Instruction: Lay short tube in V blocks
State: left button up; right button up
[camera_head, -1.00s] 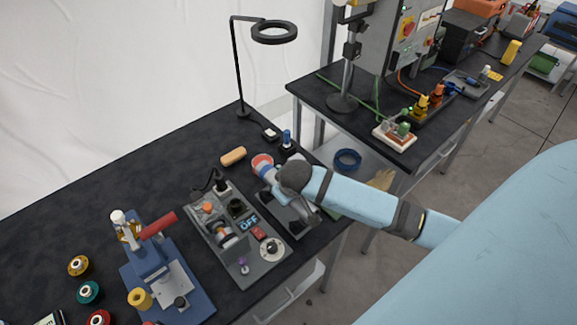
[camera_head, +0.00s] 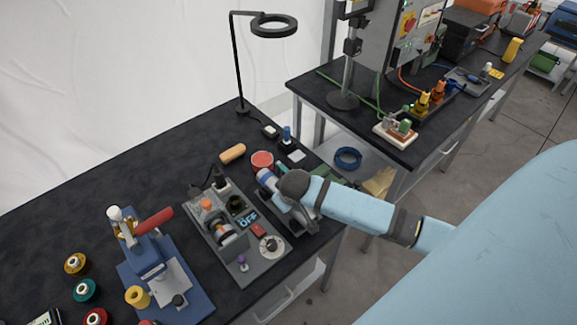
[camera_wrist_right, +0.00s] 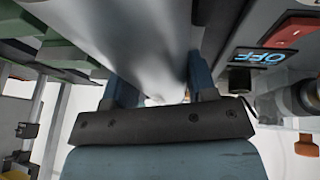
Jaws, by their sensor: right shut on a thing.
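My right gripper (camera_head: 290,207) is low over a dark grey holder near the right end of the black bench. In the right wrist view its blue fingers (camera_wrist_right: 160,88) are shut on a silver-grey tube (camera_wrist_right: 150,35), which runs away from the jaws between them. In the head view my wrist and arm hide most of the tube. The V blocks cannot be made out clearly; green blocks (camera_wrist_right: 55,40) show beside the tube in the wrist view. I cannot tell whether the tube touches any block. My left gripper is out of view.
A grey control panel (camera_head: 262,272) with an OFF display stands left of the gripper. A red-topped round container (camera_head: 262,160), a tan cylinder (camera_head: 232,154) and a lamp (camera_head: 272,26) are behind. A blue press fixture (camera_head: 180,290) and several spools are farther left. The back-left bench is clear.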

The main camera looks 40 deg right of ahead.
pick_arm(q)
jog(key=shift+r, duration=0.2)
pick_arm(e)
jog(key=shift+f, duration=0.25)
dwell(0.5)
jog(key=o, duration=1.2)
pick_arm(q)
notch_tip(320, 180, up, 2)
jog(key=p, duration=0.3)
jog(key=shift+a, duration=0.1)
pick_arm(e)
jog(key=v, duration=0.3)
jog(key=shift+w+d, duration=0.15)
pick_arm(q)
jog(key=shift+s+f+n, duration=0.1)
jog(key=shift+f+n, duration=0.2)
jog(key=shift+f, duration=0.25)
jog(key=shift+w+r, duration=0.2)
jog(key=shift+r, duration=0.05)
pick_arm(e)
jog(key=v, duration=1.1)
jog(key=shift+s+a+f, duration=0.1)
jog(key=shift+s+a, duration=0.15)
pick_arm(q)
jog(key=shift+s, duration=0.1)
